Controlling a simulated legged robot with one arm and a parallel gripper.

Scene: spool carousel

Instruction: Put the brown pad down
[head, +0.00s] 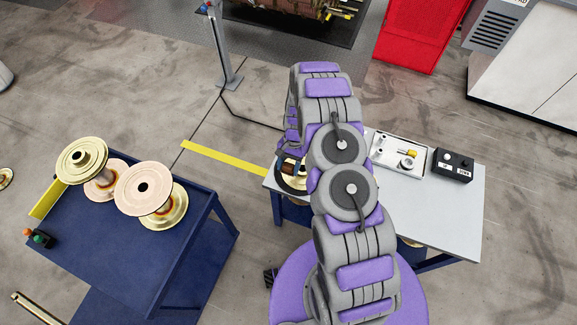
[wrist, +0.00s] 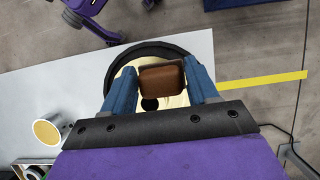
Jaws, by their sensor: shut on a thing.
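The brown pad (wrist: 162,80) is a small rounded block between the blue fingers of my gripper (wrist: 162,75) in the wrist view. The fingers are shut on it from both sides. Behind it in that view is a cream disc (wrist: 180,98) with a dark central hole, inside a black ring (wrist: 150,49) on the pale table. I cannot tell whether the pad touches the disc. In the head view the brown pad (head: 288,169) shows at the left end of the table (head: 440,213), partly hidden by my arm.
A metal tray (head: 383,165) with small parts and a black button box (head: 453,165) stand at the table's right. A blue cart (head: 120,245) with several flanged spools is on the left. A yellow floor strip (head: 235,168) runs between. A grey post (head: 222,50) stands behind.

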